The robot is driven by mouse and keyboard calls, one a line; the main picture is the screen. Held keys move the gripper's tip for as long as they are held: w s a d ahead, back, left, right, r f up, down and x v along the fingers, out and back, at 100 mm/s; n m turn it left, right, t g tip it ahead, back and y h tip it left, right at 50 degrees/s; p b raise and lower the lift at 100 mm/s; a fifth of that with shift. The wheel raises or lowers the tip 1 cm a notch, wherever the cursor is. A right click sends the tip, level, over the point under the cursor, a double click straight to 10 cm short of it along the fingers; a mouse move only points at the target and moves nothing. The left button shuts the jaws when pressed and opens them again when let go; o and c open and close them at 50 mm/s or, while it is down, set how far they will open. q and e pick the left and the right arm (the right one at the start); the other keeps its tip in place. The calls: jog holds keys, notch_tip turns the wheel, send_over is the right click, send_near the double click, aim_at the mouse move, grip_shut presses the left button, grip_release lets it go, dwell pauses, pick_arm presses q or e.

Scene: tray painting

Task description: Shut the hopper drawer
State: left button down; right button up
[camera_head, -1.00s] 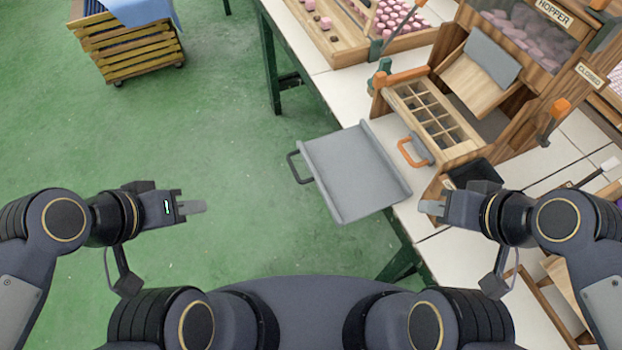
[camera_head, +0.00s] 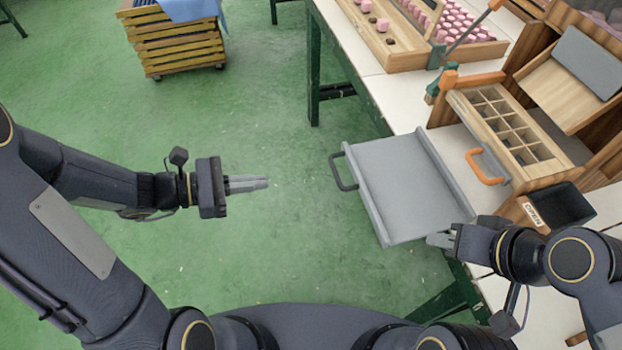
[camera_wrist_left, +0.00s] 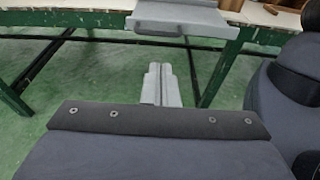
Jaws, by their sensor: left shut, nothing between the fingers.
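The hopper drawer (camera_head: 478,122) is a wooden box with a grid of compartments and an orange handle (camera_head: 485,168) on its front. It stands pulled out from the wooden hopper body (camera_head: 597,150), below the sloping chute, and its compartments look empty. My left gripper (camera_head: 262,183) is shut and empty over the green floor, left of the table and well apart from the drawer; it also shows in the left wrist view (camera_wrist_left: 160,85). My right gripper (camera_head: 440,240) is by the near right corner of the grey tray; its finger gap is unclear.
A grey tray (camera_head: 392,185) with a dark handle overhangs the table edge, left of the drawer. It also shows in the left wrist view (camera_wrist_left: 185,15). A black bin (camera_head: 560,205) sits right of the drawer. A wooden tray of pink pieces (camera_head: 400,55) lies behind.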

aim_at(404, 160)
pick_arm(q)
jog(key=b+x, duration=0.1)
jog(key=x, duration=1.3)
jog(key=shift+b, duration=0.3)
jog(key=shift+f, duration=0.1)
jog(key=r+b+x, duration=0.1)
jog(key=b+x, duration=0.1)
jog(key=x, duration=0.4)
jog(key=r+b+x, duration=0.1)
jog(key=b+x, duration=0.1)
jog(key=x, duration=0.4)
jog(key=r+b+x, duration=0.2)
jog(key=x, duration=0.5)
jog(key=shift+w+d+f, duration=0.1)
jog(key=shift+d, duration=0.3)
jog(key=shift+d+b, duration=0.2)
jog(key=shift+b, duration=0.1)
jog(key=shift+w, duration=0.1)
jog(key=shift+r, duration=0.25)
jog(key=shift+r, duration=0.1)
